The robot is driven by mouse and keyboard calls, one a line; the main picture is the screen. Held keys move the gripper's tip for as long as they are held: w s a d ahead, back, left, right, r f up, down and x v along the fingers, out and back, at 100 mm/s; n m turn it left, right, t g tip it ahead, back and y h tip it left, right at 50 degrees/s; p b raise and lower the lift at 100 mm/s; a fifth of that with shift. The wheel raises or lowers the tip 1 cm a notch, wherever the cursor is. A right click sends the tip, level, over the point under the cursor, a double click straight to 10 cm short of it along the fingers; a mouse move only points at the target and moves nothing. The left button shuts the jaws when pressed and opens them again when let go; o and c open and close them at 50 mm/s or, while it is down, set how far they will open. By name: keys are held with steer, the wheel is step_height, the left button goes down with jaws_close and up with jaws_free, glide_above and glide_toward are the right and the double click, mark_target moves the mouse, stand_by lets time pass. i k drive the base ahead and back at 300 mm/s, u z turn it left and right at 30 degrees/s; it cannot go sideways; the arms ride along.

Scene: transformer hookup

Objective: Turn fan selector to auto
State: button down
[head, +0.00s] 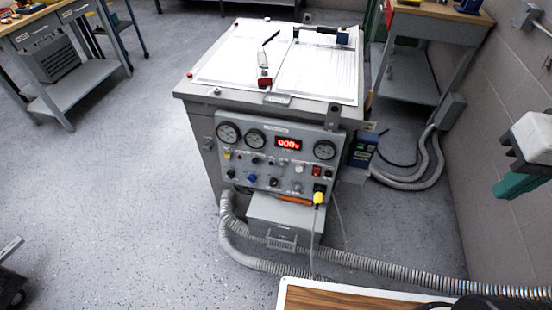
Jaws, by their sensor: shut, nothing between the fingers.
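The grey transformer test cabinet (203,152) stands in the middle of the head view with its sloped control panel (240,143) facing me. The panel carries several small knobs and buttons in rows, including a blue knob (252,178), a black knob (274,182) and a red switch (316,170). The labels are too small to read, so I cannot tell which knob is the fan selector or where it points. Round gauges and a red digital display (289,143) sit above them. I cannot make out my gripper in this view; nothing visibly touches the panel.
A yellow plug (318,198) with a hanging cord is at the panel's lower right, near an orange item (294,200). A grey drawer box (275,215) protrudes below. Corrugated hoses (365,264) cross the floor. A wood-topped surface (345,295) is at the bottom.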

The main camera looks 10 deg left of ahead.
mark_target(230, 174)
steer(key=z, duration=1.25)
steer(key=k, duration=1.45)
steer(key=u, duration=1.65)
steer(key=i, duration=1)
steer(key=u, duration=0.05)
